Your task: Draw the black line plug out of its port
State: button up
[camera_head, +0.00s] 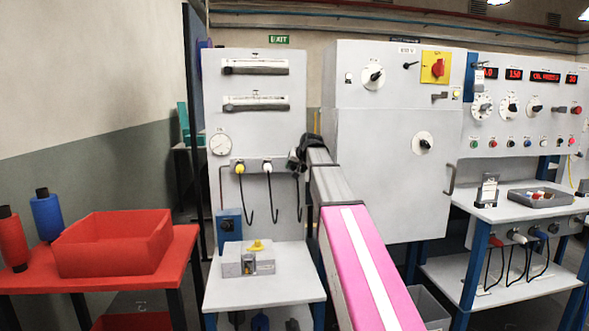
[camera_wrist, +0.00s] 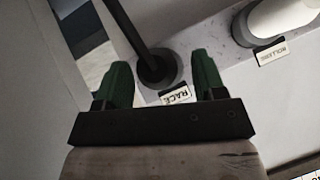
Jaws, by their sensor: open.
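I cannot tell how deep the fingers reach. In the head view my gripper (camera_head: 296,160) is at the right end of the port strip and hides most of the black plug. The black cord (camera_head: 298,200) hangs below it.
A white plug (camera_wrist: 283,20) by a ROLLERS label is beside the black plug. A yellow plug (camera_head: 239,169) is farther left on the port strip. A large grey cabinet (camera_head: 385,180) stands close on the right. A small bench (camera_head: 262,291) is below.

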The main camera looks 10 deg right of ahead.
grip_shut()
jog(key=shift+s, duration=0.7)
jog(key=shift+s, duration=1.4)
jog(key=shift+s, duration=0.1)
